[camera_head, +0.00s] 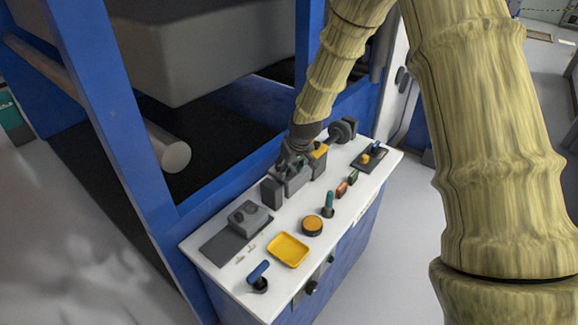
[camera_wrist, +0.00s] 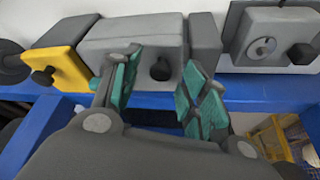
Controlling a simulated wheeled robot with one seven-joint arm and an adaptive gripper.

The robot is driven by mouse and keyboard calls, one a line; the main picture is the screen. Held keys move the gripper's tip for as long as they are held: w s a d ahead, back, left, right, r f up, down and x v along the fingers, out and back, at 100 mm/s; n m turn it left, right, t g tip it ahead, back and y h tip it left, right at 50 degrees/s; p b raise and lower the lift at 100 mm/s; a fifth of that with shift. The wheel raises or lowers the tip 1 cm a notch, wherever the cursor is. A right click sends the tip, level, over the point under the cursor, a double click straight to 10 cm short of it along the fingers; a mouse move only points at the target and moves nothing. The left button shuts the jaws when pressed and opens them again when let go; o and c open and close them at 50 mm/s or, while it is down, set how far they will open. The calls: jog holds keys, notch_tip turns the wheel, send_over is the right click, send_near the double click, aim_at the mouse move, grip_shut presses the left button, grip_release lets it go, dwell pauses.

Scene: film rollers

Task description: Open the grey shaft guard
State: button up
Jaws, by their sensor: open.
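The grey shaft guard appears to be the grey box (camera_wrist: 150,32) in the middle of the wrist view, with a dark round knob (camera_wrist: 160,69) on its near face. In the head view this box (camera_head: 296,184) stands on the white worktop, partly hidden under my gripper (camera_head: 287,164). The box looks closed. In the wrist view my gripper (camera_wrist: 165,82) is open, with teal pads on its two fingers. The knob shows between the fingers; I cannot tell whether either finger touches it or the box.
A yellow block (camera_wrist: 57,69) flanks the box on the left in the wrist view; a dark grey block (camera_wrist: 205,40) flanks its right. A grey unit with a dial (camera_wrist: 270,38) stands farther right. The worktop (camera_head: 222,270) also holds a yellow tray (camera_head: 288,250) and a blue-handled lever (camera_head: 258,271).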

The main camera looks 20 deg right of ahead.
jog(key=shift+w+f, duration=0.15)
jog(key=shift+c, duration=0.4)
grip_shut()
